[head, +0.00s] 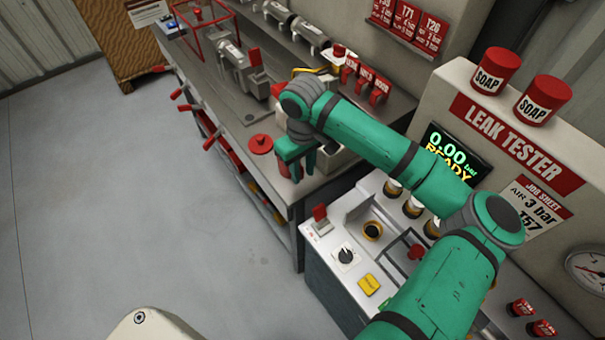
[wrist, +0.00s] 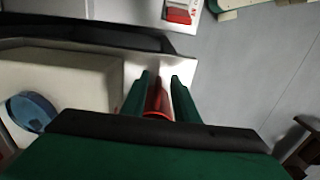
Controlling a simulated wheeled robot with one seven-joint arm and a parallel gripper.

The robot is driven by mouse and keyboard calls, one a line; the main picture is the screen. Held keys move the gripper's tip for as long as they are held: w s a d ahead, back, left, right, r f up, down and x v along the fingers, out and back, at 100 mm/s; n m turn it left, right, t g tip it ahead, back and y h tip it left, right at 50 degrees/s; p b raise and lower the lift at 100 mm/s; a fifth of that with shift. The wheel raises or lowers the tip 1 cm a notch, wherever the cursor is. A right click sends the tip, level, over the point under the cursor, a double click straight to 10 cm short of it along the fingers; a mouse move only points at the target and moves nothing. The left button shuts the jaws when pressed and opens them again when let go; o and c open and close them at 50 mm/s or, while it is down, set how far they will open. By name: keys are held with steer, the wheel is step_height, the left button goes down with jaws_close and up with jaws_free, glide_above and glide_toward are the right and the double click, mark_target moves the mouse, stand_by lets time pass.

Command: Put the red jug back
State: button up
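My gripper (head: 297,168) is low at the near corner of the grey workbench, pointing down. In the wrist view its two green fingers (wrist: 162,78) stand apart with a red thing (wrist: 155,102) between them. Its lower part is hidden by the gripper, so I cannot tell for certain that it is the red jug, or whether both fingers touch it. In the head view a bit of red shows beside the fingers. A round red piece with a small knob (head: 260,145) is just left of them on the bench.
The workbench (head: 215,85) carries clamps, red levers and a red wire frame (head: 205,28). A pale bin (head: 335,158) stands right beside my gripper. The leak tester (head: 520,150) with two red soap cans (head: 496,71) is at the right. The floor (head: 110,200) at left is clear.

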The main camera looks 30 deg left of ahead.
step_height(320, 180, up, 10)
stand_by(0.4)
